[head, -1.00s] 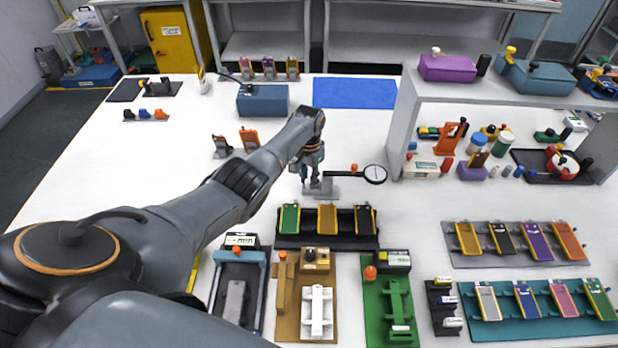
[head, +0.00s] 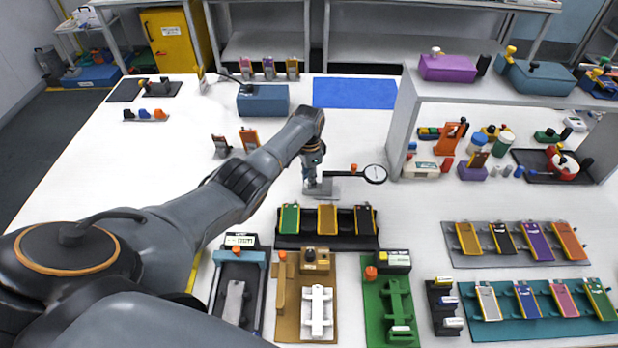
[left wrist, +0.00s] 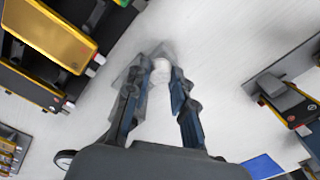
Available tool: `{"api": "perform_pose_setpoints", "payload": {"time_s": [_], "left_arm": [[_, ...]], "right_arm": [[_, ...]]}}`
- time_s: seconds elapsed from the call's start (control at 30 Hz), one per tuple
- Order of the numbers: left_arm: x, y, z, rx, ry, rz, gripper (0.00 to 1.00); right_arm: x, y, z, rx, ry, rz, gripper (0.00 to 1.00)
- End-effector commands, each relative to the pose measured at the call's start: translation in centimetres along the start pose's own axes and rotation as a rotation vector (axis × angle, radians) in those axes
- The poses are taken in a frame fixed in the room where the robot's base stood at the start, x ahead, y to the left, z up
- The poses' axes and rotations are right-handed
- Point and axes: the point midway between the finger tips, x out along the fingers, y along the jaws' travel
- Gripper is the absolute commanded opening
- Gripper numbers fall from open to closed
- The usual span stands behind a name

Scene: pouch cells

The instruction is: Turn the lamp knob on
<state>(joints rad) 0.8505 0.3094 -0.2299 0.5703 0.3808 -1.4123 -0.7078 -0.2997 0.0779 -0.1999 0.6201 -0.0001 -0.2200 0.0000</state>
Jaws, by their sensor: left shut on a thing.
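The lamp with a round black-rimmed head (head: 375,174) stands mid-table on a grey base (head: 328,192). Its dark arm runs left from the head, with a small orange-red piece (head: 354,167) on top. My left gripper (head: 312,183) is at the left end of the base, pointing down. In the left wrist view its two fingers (left wrist: 162,78) are shut around a pale round knob (left wrist: 160,68) that stands on the base. The fingers and wrist hide part of the lamp post. My right gripper does not show.
A dark rack (head: 290,242) with several pouch cells lies just in front of the lamp. A grey shelf (head: 402,130) stands to its right. A blue mat (head: 355,94) and a blue box (head: 263,100) lie behind.

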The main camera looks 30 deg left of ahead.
Motion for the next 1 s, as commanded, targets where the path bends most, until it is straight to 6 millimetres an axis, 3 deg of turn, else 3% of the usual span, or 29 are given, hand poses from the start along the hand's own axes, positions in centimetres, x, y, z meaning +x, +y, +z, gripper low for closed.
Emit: {"api": "perform_pose_setpoints", "payload": {"time_s": [0.17, 0.2, 0.23, 0.67, 0.83, 1.0], "left_arm": [[-0.2, -0.1, -0.1, 0.001, 0.004, -0.004, 0.0], [-0.2, -0.1, -0.1, 0.001, 0.004, -0.004, 0.28], [-0.2, -0.1, -0.1, 0.0, 0.004, -0.004, 0.34], [-0.6, -0.1, -0.1, 0.0, 0.003, -0.003, 0.34], [-2.7, -0.1, -0.1, 0.0, 0.005, -0.005, 0.34], [-6.5, -0.2, -0.1, 0.0, 0.006, -0.006, 0.34]], "right_arm": [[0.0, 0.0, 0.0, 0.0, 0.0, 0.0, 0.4], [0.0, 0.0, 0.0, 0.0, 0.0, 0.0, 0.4], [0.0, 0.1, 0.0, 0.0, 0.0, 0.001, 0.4], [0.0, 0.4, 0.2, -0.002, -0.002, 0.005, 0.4], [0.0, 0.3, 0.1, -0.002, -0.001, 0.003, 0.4], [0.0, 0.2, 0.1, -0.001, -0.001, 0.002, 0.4]]}}
